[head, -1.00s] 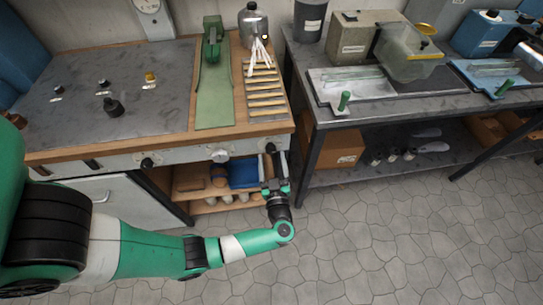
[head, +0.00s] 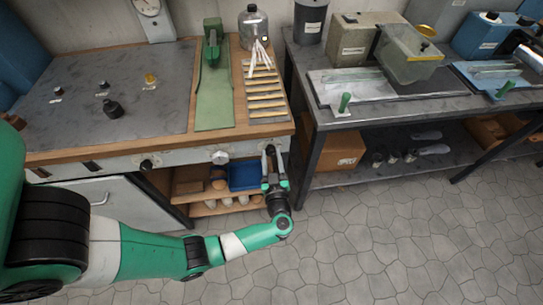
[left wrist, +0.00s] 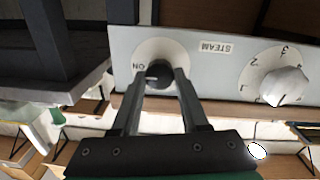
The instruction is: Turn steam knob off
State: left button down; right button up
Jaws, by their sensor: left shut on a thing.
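The steam knob (left wrist: 159,75) is a small dark knob on a round pale dial, with "ON" on the dial's left side in the left wrist view. A light mark on the knob faces left, near "ON". The STEAM label (left wrist: 216,47) is upside down beside it. My left gripper (left wrist: 163,84) is shut on the knob, one finger on each side. In the head view my left gripper (head: 273,156) is at the right end of the bench's front panel (head: 190,153), and its fingers mostly hide the knob. My right gripper is not in view.
A white numbered knob (left wrist: 284,86) is beside the steam knob; it also shows in the head view (head: 220,157). A black knob (head: 147,164) is farther left. The second bench's dark leg (head: 312,160) stands close right of my gripper. The floor in front is clear.

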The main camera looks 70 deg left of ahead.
pick_arm(q)
jog(key=shift+n, duration=0.4)
jog(key=n, duration=0.2)
jog(key=shift+n, duration=0.4)
jog(key=n, duration=0.4)
jog(key=shift+f+n, duration=0.1)
jog(key=shift+n, duration=0.2)
jog(key=n+b, duration=0.2)
jog(key=n, duration=0.3)
jog(key=shift+f+n+g, duration=0.1)
jog(key=shift+n+g, duration=0.2)
jog(key=n+b, duration=0.2)
jog(key=n, duration=0.2)
jog(key=shift+n, duration=0.4)
jog(key=shift+c, duration=2.1)
grip_release()
jog(key=shift+y, duration=0.3)
